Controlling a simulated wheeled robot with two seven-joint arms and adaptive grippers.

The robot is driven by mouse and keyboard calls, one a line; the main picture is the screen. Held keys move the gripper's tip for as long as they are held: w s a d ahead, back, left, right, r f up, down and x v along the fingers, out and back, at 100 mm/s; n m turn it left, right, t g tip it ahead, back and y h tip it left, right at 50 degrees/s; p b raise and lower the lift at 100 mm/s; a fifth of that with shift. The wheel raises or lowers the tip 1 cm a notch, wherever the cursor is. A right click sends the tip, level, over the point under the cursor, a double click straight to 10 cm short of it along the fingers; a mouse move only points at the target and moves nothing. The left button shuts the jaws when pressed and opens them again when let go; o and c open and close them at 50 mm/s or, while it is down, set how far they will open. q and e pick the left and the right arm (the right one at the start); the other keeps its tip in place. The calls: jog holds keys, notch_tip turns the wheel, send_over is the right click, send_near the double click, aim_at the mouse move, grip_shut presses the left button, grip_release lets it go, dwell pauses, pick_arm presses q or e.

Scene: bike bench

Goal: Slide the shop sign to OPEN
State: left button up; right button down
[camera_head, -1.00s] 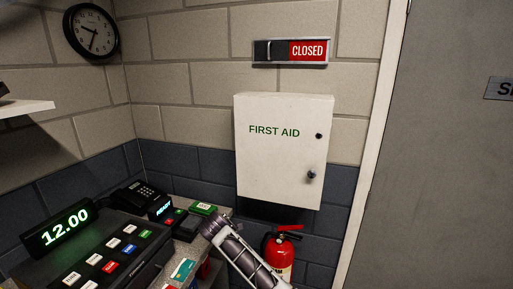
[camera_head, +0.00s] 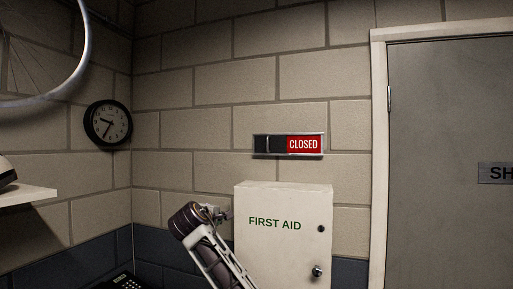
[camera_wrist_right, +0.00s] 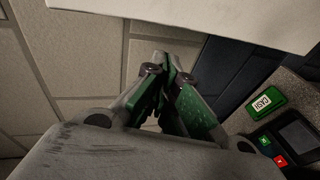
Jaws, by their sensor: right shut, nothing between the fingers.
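The shop sign (camera_head: 288,145) is on the block wall above the first aid cabinet, in a metal frame. Its red right part reads CLOSED. A dark slider with an upright light handle (camera_head: 268,145) covers its left part. My right gripper (camera_head: 222,213) is left of the cabinet's upper part, below and left of the sign and apart from it. In the right wrist view its fingers (camera_wrist_right: 167,65) are shut together with nothing between them. My left gripper is not in view.
The white first aid cabinet (camera_head: 285,245) juts from the wall under the sign, close to my right gripper. A clock (camera_head: 108,123) and a shelf (camera_head: 25,195) are at left, a grey door (camera_head: 450,120) at right. The wall around the sign is clear.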

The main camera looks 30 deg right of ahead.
jog(key=s+d+r+h, duration=0.2)
jog(key=r, duration=1)
jog(key=s+d+r+m+h, duration=0.1)
jog(key=s+d+r+h, duration=0.1)
jog(key=r, duration=1.1)
jog(key=shift+s+d+h, duration=0.15)
jog(key=shift+s+h, duration=0.1)
jog(key=shift+h, duration=0.05)
jog(key=w+d+p, duration=0.3)
jog(key=d+p, duration=0.2)
jog(key=d, duration=0.6)
jog(key=shift+w, duration=0.3)
jog(key=shift+s+d, duration=0.1)
